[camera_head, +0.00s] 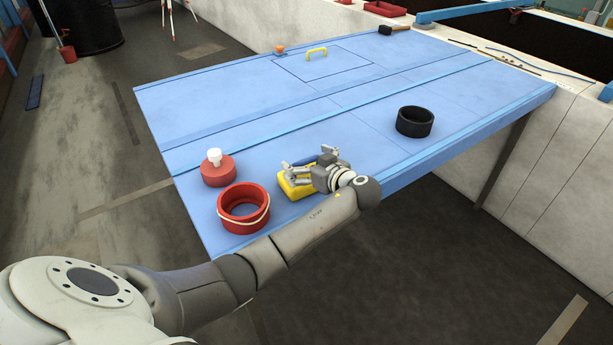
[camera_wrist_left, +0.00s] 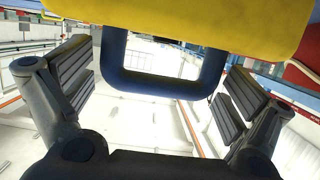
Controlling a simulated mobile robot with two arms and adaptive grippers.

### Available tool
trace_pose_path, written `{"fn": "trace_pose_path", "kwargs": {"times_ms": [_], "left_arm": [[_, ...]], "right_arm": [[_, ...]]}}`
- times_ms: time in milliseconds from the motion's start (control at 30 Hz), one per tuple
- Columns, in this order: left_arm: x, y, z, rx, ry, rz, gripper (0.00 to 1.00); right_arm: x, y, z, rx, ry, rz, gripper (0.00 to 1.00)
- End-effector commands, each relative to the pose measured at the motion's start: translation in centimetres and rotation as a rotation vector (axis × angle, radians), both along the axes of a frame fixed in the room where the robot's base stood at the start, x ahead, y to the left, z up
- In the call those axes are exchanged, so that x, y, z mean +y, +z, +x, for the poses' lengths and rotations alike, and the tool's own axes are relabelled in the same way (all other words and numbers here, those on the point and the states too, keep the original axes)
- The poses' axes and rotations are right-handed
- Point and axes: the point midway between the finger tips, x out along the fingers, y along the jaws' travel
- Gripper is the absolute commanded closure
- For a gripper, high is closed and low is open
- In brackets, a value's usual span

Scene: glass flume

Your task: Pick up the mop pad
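The mop pad is a yellow block (camera_head: 292,188) with a blue loop handle, lying on the near part of the blue deck. In the left wrist view its yellow body (camera_wrist_left: 190,22) fills the top, and the blue handle (camera_wrist_left: 160,85) reaches down between the fingers. My left gripper (camera_head: 310,164) is over the pad and hides part of it. In the left wrist view its two fingers (camera_wrist_left: 157,90) are spread wide on either side of the handle, with a gap on both sides. My right gripper is not in view.
A black ring-shaped tub (camera_head: 415,122) is to the right. A yellow handle (camera_head: 317,54) sits farther back. The deck's middle is clear.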

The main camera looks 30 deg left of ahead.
Motion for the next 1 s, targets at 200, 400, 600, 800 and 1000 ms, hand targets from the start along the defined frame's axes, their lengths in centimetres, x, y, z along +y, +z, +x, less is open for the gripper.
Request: {"fn": "trace_pose_path", "kwargs": {"times_ms": [200,400,600,800,1000], "left_arm": [[0.0,0.0,0.0,0.000,0.000,0.000,0.30],[0.0,0.0,0.0,0.000,0.000,0.000,0.49],[0.0,0.0,0.0,0.000,0.000,0.000,0.49],[-0.1,0.8,0.0,-0.004,0.000,-0.002,0.49],[-0.3,4.0,-0.8,-0.006,-0.001,-0.002,0.49]], "right_arm": [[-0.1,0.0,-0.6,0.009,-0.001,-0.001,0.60],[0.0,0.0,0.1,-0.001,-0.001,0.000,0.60],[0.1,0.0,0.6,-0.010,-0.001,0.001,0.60],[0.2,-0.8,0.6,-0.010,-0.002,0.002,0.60],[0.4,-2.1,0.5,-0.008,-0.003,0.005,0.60]]}}
